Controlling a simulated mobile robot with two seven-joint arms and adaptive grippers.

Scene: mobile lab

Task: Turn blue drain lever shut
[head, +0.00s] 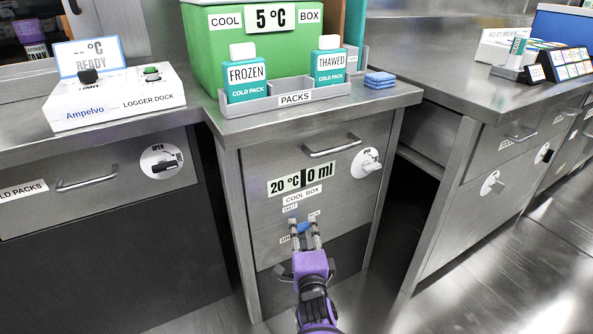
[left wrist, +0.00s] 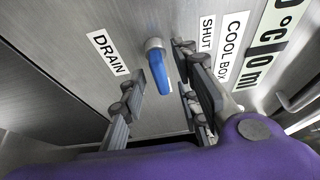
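The blue drain lever (head: 302,228) is on the front of the middle cabinet, below the COOL BOX label. In the left wrist view the lever (left wrist: 158,70) hangs from a round grey pivot, between the DRAIN label (left wrist: 108,52) and the SHUT label (left wrist: 206,33). My left gripper (head: 305,224) is at the lever. In the left wrist view its fingers (left wrist: 160,82) are spread, one on each side of the lever, with a visible gap on the DRAIN side. Whether the other finger touches the lever I cannot tell. My right gripper is not in view.
A display (head: 302,179) reading 20 °C and 0 ml is above the lever. A drawer handle (head: 333,147) and a round white dial (head: 366,163) are higher on the cabinet. The green cool box (head: 205,48) and cold packs (head: 246,80) stand on top. Open floor lies at right.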

